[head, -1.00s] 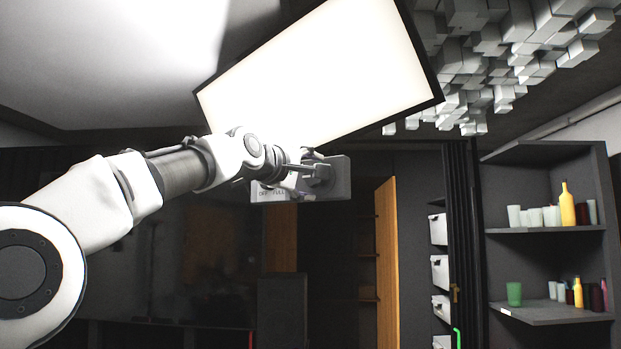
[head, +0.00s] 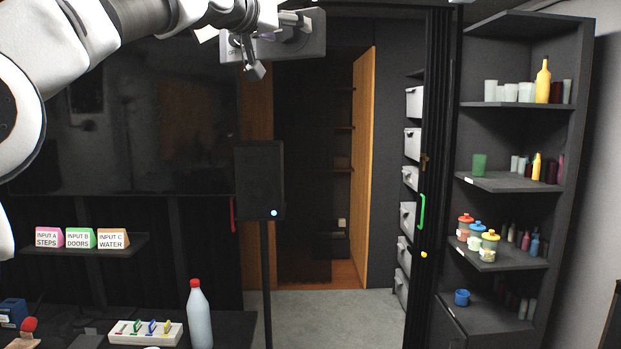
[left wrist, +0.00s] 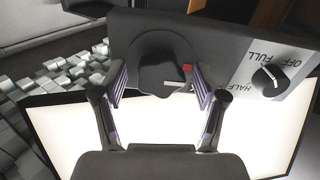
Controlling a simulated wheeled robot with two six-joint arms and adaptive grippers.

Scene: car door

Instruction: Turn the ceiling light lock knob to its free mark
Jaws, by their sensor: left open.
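The ceiling light's grey control box (head: 305,38) is at the top of the head view. It also shows in the left wrist view (left wrist: 220,30). A dark, rounded lock knob (left wrist: 163,62) sits on it, with a red mark (left wrist: 187,68) and a pale bar by its edge. My left gripper (left wrist: 160,90) is open, with one finger on each side of the knob. I cannot tell whether the fingers touch it. The knob's free mark is not readable. My right gripper is not in view.
A second dial (left wrist: 269,78) marked OFF, HALF and FULL sits right of the knob. The lit light panel (left wrist: 160,115) lies behind my fingers. Far below are a shelf unit (head: 510,110), a black speaker on a stand (head: 259,180) and a white bottle (head: 199,318).

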